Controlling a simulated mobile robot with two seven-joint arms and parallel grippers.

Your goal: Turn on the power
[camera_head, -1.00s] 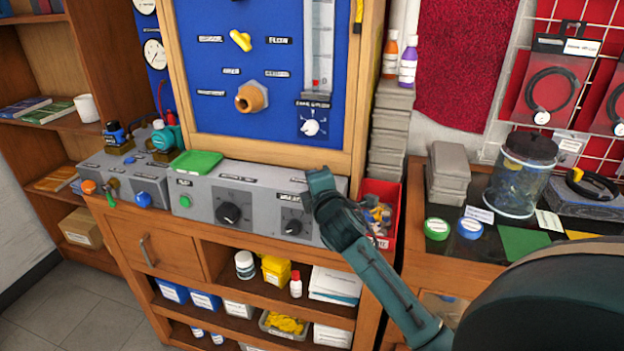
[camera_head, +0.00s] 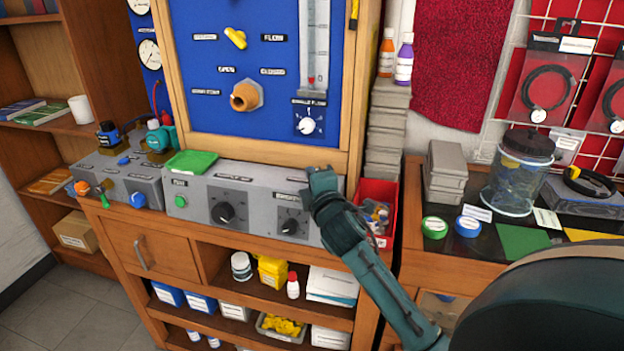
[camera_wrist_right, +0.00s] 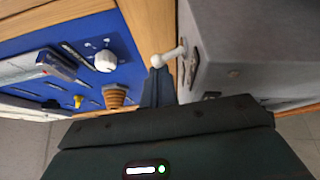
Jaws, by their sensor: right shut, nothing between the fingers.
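The grey control box (camera_head: 255,185) stands on the wooden bench below the blue board. It carries a green button (camera_head: 180,201) at left and black knobs, one of them the large knob (camera_head: 222,213). My right gripper reaches the right end of this box, and my wrist hides its fingers in the head view. In the right wrist view, a white ball-tipped lever (camera_wrist_right: 172,55) sticks out from the grey face. My right gripper (camera_wrist_right: 157,80) is shut and empty, its tips at the lever's ball; I cannot tell whether they touch. My left gripper is out of view.
A red bin (camera_head: 376,205) of small parts sits just right of the box. Stacked grey blocks (camera_head: 386,140) stand behind it. The blue board (camera_head: 205,100) with its wooden frame rises behind the box. A second grey unit (camera_head: 120,170) stands at left.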

